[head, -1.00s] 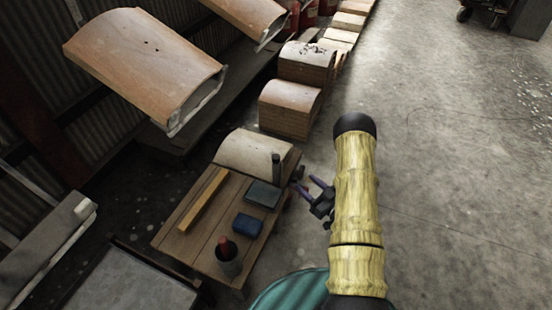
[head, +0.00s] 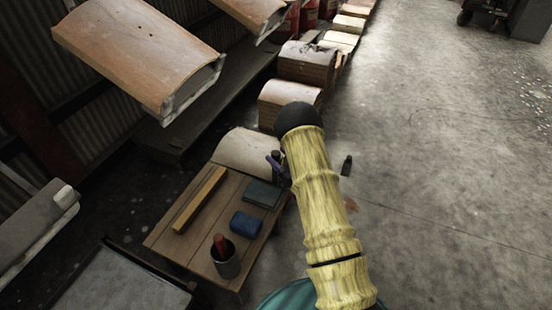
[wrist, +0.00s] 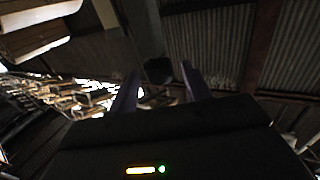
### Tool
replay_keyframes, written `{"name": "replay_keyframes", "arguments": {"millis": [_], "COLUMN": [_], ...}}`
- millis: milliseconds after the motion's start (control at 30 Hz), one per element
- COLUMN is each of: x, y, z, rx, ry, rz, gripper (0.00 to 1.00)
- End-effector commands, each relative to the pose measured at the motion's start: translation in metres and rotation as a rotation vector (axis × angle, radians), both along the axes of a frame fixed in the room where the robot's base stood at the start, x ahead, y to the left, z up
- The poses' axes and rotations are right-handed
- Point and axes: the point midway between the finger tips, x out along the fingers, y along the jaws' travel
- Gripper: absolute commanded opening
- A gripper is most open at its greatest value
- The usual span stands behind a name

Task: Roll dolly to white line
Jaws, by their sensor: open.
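A low wooden platform (head: 168,240), seemingly the dolly, stands left of my arm; its wheels are hidden. A short dark post (head: 275,156) rises near its far right corner. My gripper (head: 279,165), with purple fingers, is open at this post, partly hidden by my arm. In the wrist view, a dark rounded thing (wrist: 158,70), probably the post's top, shows between the open fingers; I cannot tell whether they touch it. I make out no white line.
The platform carries a pale curved block (head: 247,150), a yellow bar (head: 200,199), a dark green pad (head: 262,194), a blue block (head: 246,224) and a cup (head: 225,262). Wooden blocks (head: 290,98) line the left.

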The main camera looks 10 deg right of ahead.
Motion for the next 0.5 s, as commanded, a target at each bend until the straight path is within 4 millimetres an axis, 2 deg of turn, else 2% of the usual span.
{"name": "replay_keyframes", "arguments": {"millis": [200,467,500], "x": [0.016,0.017,0.017], "y": [0.009,0.009,0.009], "z": [-0.001,0.000,0.000], "rx": [0.000,0.000,0.000], "ry": [0.000,0.001,0.001], "rz": [0.000,-0.001,-0.001], "gripper": [0.48,0.48,0.41]}}
